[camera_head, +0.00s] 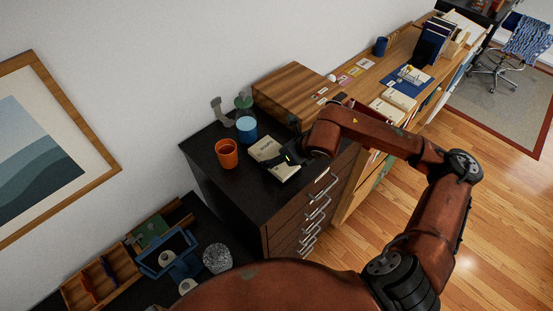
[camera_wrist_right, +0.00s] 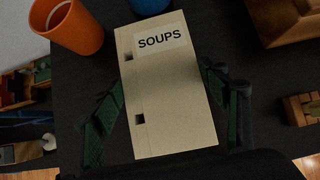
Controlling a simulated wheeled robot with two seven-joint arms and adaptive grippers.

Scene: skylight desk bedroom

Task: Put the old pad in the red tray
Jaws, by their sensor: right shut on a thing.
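My right gripper (camera_head: 288,155) is over the black cabinet top, shut on a cream, box-like slab (camera_head: 272,157) labelled SOUPS. In the right wrist view its two green-padded fingers (camera_wrist_right: 165,108) stand along both long sides of the slab (camera_wrist_right: 175,110). The slab lies flat, or very close to the cabinet top; I cannot tell whether it touches. The label faces up and two small dark square holes show along one edge. I cannot tell whether this slab is the old pad. I cannot make out a red tray. My left gripper is not in view.
An orange cup (camera_head: 227,154) and a blue-based jar (camera_head: 246,122) stand close to the slab on the cabinet (camera_head: 217,179). A wooden box (camera_head: 292,90) is behind. The long desk (camera_head: 402,50) beyond holds books, cards and a blue mat. A lower shelf with organisers is at left.

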